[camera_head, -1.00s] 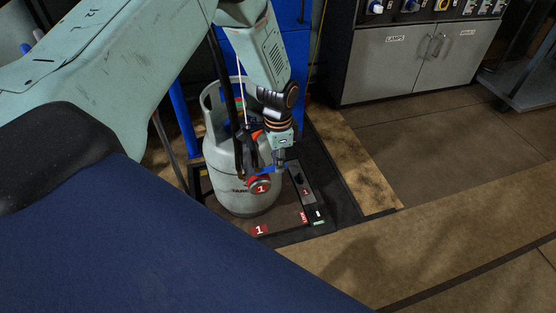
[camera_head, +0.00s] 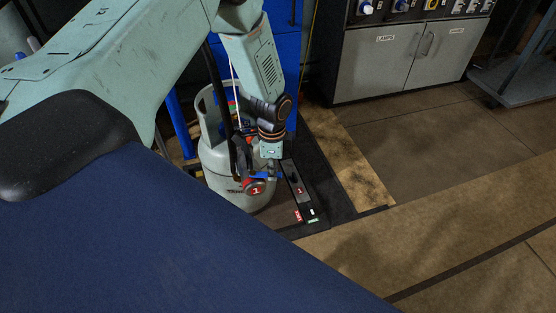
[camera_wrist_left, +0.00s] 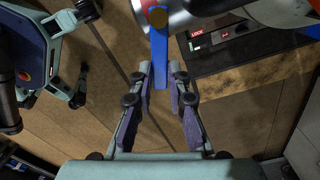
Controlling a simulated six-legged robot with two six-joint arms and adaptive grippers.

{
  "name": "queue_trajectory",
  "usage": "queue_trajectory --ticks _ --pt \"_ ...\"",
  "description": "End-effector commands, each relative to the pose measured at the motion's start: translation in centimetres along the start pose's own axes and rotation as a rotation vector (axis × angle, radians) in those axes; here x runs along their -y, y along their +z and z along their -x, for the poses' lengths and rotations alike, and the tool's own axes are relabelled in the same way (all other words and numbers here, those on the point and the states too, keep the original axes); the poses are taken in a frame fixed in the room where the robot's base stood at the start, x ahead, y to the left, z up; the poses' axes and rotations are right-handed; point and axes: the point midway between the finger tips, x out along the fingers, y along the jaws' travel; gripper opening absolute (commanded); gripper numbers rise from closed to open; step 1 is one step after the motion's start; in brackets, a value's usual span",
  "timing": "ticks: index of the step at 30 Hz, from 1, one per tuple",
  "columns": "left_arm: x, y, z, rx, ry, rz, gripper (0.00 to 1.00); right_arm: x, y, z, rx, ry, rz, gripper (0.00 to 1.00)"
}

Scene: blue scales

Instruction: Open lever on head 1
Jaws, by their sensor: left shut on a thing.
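Head 1 (camera_head: 256,189) is a round fitting with a red disc marked 1, in front of the grey gas cylinder in the head view. Its blue lever (camera_head: 266,175) sticks out to the right of the disc, partly covered by my left gripper (camera_head: 272,171). In the left wrist view, the blue lever (camera_wrist_left: 160,55) runs down from its brown pivot between the two fingertips of the left gripper (camera_wrist_left: 159,72). The gripper is shut on the lever, though the finger contact is hard to make out. My right gripper is in neither view.
The grey gas cylinder (camera_head: 224,170) stands on a dark scale platform with a narrow control panel (camera_head: 297,188). A black hose (camera_head: 221,85) hangs close beside the left arm. Grey cabinets (camera_head: 390,65) stand at the back. The floor (camera_head: 440,140) to the right is clear.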

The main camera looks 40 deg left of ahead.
Motion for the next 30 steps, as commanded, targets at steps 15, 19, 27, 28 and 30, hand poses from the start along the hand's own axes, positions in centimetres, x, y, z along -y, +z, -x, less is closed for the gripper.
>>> queue_trajectory --ticks 15,19,27,28,30 --pt "-2.6 1.0 0.1 -0.002 -0.002 -0.483 0.0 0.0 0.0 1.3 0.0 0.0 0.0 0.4" --pt "-3.1 1.2 0.1 -0.002 -0.002 -0.607 0.0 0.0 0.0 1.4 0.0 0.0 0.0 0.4" --pt "-3.9 1.9 0.1 -0.001 -0.003 -0.859 0.0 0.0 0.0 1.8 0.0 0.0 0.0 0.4" --pt "-4.0 1.9 0.1 -0.001 -0.002 -0.883 0.0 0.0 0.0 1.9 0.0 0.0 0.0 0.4" --pt "-4.1 2.2 0.1 -0.001 -0.002 -0.94 0.0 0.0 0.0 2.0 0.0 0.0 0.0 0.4"
